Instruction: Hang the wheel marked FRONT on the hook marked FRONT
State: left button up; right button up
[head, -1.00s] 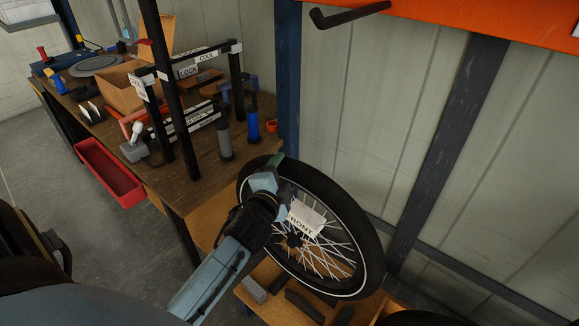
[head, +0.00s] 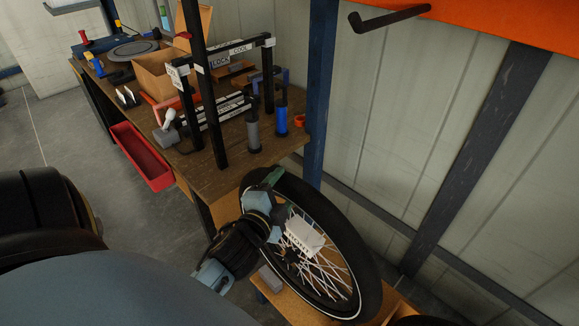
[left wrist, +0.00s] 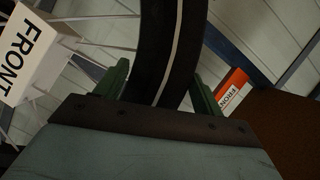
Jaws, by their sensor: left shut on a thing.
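The wheel (head: 357,245) has a black tyre with a pale line, white spokes and a white tag (head: 304,236). The tag reads FRONT in the left wrist view (left wrist: 30,58). My left gripper (head: 268,180) is shut on the tyre at its upper left. In the left wrist view the tyre (left wrist: 168,50) passes between the green fingers (left wrist: 160,90). A dark hook (head: 390,18) sticks out below an orange beam at the top, above the wheel and apart from it; no mark on it is readable. An orange and white label (left wrist: 233,92), partly hidden, shows "FRON". My right gripper is not in view.
A workbench (head: 205,172) with a black frame (head: 217,100), a cardboard box and tools stands left of the wheel. A red bin (head: 143,158) is at its front. A blue post (head: 318,90) rises behind. A brown board (head: 285,300) lies below the wheel.

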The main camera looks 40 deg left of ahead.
pick_arm(q)
jog(key=shift+s+a+r, duration=0.1)
jog(key=shift+s+r, duration=0.1)
jog(key=shift+s, duration=0.95)
jog(key=shift+s+a+r, duration=0.1)
jog(key=shift+s+r, duration=0.05)
jog(key=shift+s, duration=1)
